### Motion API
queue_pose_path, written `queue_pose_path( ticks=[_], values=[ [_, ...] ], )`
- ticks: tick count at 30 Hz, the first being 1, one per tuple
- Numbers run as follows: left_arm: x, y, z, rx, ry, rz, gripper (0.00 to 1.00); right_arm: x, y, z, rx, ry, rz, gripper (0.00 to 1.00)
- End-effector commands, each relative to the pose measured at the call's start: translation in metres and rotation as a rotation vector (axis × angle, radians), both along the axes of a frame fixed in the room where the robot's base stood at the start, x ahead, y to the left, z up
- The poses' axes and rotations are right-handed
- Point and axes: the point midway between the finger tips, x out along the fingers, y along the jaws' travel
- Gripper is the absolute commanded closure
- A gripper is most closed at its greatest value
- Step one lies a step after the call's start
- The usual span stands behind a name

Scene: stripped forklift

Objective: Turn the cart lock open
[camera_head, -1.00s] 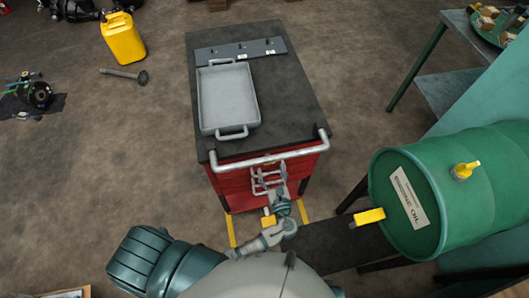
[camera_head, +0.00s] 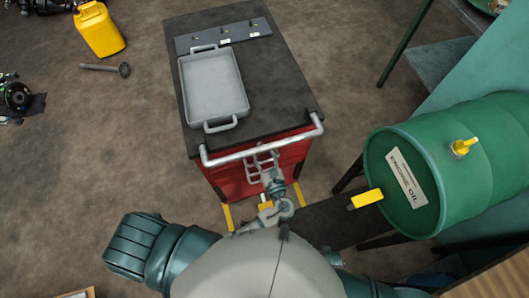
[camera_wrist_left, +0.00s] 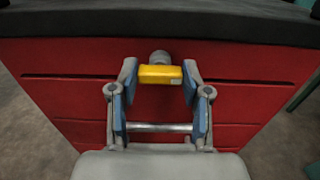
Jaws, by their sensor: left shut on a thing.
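The red cart (camera_head: 232,182) with a dark top stands in the centre of the head view. Its yellow lock (camera_wrist_left: 160,75) is on the red front face, just under the top edge, in the left wrist view. The lock lies level, with a grey round knob behind it. My left gripper (camera_wrist_left: 159,72) is shut on the lock, one blue-padded finger at each end. In the head view this gripper (camera_head: 262,162) reaches the cart front below the silver handle bar, and the lock is hidden there. My right gripper is not in view.
A grey tray (camera_head: 214,84) lies on the cart top. A yellow can (camera_head: 99,30) and a hammer (camera_head: 105,69) are on the floor at left. Open floor lies left of the cart.

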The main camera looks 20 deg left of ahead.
Motion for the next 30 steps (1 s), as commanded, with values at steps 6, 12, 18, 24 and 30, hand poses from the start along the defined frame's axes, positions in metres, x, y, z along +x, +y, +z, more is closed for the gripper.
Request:
queue_pose_path(
  ticks=[6,12,18,24,30],
  values=[
    [0.0022,-0.0041,0.0018,-0.004,-0.004,-0.016,0.87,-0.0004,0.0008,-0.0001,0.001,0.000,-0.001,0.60],
    [0.0024,-0.0033,0.0018,-0.002,-0.004,-0.012,0.87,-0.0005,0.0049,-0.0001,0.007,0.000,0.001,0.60],
    [0.0025,-0.0034,0.0020,-0.011,-0.011,-0.012,0.87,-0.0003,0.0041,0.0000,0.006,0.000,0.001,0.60],
    [0.0023,-0.0032,0.0020,-0.066,-0.048,-0.013,0.87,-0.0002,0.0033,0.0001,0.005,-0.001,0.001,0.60],
    [0.0019,-0.0032,0.0019,-0.181,-0.127,-0.013,0.87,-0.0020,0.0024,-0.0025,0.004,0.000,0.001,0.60]
  ],
)
